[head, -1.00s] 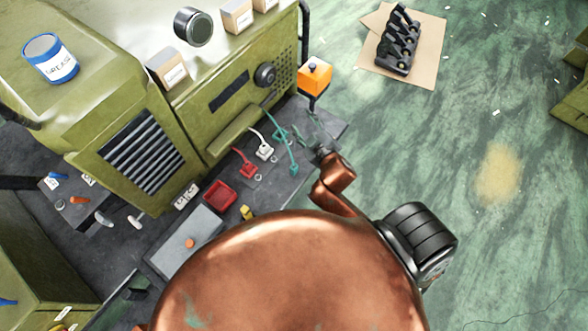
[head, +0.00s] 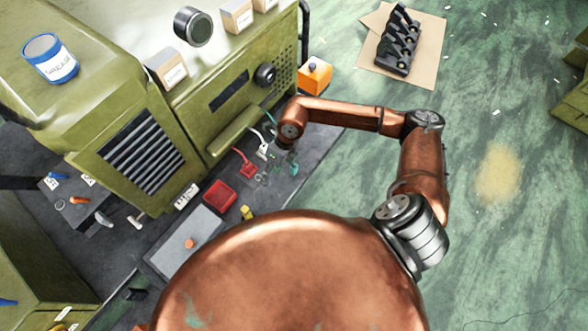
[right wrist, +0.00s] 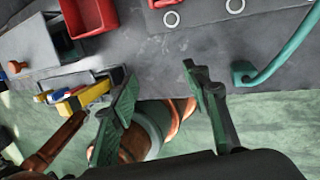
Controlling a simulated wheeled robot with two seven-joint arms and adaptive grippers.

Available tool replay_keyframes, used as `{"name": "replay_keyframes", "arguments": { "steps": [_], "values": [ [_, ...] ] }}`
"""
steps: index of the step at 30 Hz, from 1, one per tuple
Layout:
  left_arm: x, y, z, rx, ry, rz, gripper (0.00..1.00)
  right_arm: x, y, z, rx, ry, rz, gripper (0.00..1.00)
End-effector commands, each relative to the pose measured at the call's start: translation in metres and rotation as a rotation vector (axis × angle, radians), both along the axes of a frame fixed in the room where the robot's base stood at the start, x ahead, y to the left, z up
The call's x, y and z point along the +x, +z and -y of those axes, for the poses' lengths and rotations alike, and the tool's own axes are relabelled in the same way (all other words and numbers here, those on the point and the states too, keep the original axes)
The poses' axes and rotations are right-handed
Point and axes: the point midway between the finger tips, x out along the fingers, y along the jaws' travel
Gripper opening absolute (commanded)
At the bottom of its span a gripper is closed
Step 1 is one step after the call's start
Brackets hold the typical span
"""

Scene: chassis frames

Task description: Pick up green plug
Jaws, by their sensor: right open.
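The green plug (head: 293,169) is on the dark bench below the olive machine, mostly hidden behind my right gripper in the head view. Its green cable (right wrist: 290,48) curves at the right edge of the right wrist view. My right gripper (head: 282,160) hangs over the bench close beside the plug. In the right wrist view my right gripper (right wrist: 160,88) is open with nothing between its fingers, and the cable lies to the right of them. My left gripper is not in view.
A white plug (head: 263,151) and a red plug (head: 249,169) lie left of my right gripper. A red tray (head: 219,194), a grey box (head: 188,240) and a yellow part (head: 246,212) stand farther along the bench. An orange button box (head: 315,74) is above my right forearm.

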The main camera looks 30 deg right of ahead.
Motion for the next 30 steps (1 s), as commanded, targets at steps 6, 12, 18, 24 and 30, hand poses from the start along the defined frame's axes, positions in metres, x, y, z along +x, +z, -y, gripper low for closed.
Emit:
{"name": "replay_keyframes", "arguments": {
  "steps": [6, 12, 18, 24, 30],
  "values": [
    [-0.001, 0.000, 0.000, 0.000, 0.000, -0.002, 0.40, 0.016, -0.007, 0.095, -0.310, -0.021, -0.017, 0.43],
    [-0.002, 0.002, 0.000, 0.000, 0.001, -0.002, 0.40, 0.016, -0.024, 0.104, -0.341, -0.025, -0.024, 0.43],
    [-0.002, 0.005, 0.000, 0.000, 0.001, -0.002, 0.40, 0.015, -0.040, 0.102, -0.337, -0.024, -0.023, 0.43],
    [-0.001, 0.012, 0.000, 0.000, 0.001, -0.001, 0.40, 0.012, -0.067, 0.098, -0.337, -0.025, -0.025, 0.43],
    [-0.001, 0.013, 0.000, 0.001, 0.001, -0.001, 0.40, 0.013, -0.085, 0.099, -0.337, -0.024, -0.022, 0.43]
  ]
}}
